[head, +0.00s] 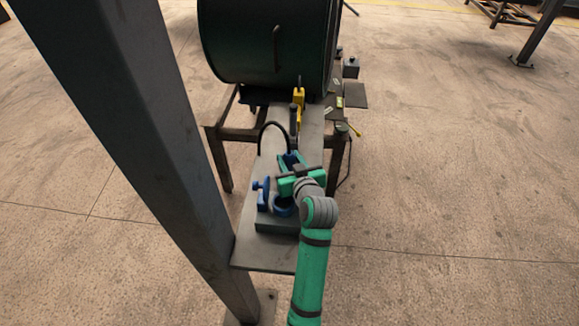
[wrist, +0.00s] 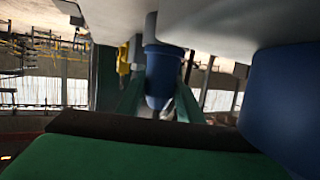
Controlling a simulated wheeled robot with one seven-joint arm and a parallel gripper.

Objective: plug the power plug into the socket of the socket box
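The power plug appears to be the blue upright cylinder (wrist: 163,78) in the wrist view. My gripper (wrist: 160,100) has one green finger on each side of it. I cannot tell whether the fingers touch it. In the head view a blue part (head: 291,158), likely the plug, shows just beyond my gripper (head: 293,167), which partly hides it. The socket box seems to be the dark teal box (head: 275,227) at the table's near end. A blue round socket (head: 283,207) is on top. A large blue body (wrist: 287,105) at the right of the wrist view is likely that socket.
A blue lever-like fixture (head: 262,190) stands left of the socket. A black cable (head: 268,126) arches behind the gripper. A yellow part (head: 299,97) and a large dark drum (head: 268,40) lie beyond. A thick post (head: 130,110) rises left of the table (head: 262,258).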

